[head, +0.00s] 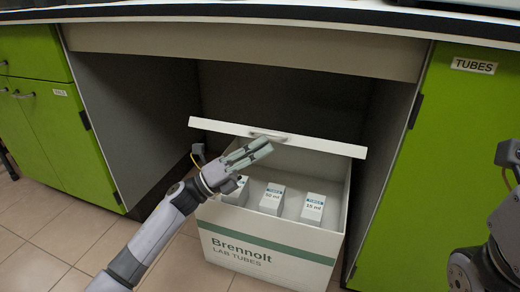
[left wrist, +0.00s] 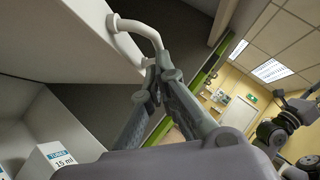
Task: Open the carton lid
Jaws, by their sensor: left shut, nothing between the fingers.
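The white carton (head: 268,250) has a green band and reads "Brennolt LAB TUBES". It stands open on the floor under the bench. Its lid (head: 315,145) is raised, seen nearly edge-on in the head view. The lid's handle (head: 268,135) also shows in the left wrist view (left wrist: 142,30) as a pale bent bar. My left gripper (head: 264,148) is shut and empty, its fingertips (left wrist: 155,75) close to one end of the handle. I cannot tell whether they touch it. My right arm shows at the right edge; its gripper is out of the picture.
Three small tube boxes stand inside the carton, including one 50 ml box (head: 271,200) and one 15 ml box (head: 312,210). Green cabinets flank the opening on the left (head: 45,130) and right (head: 455,160). The bench edge (head: 270,14) runs above.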

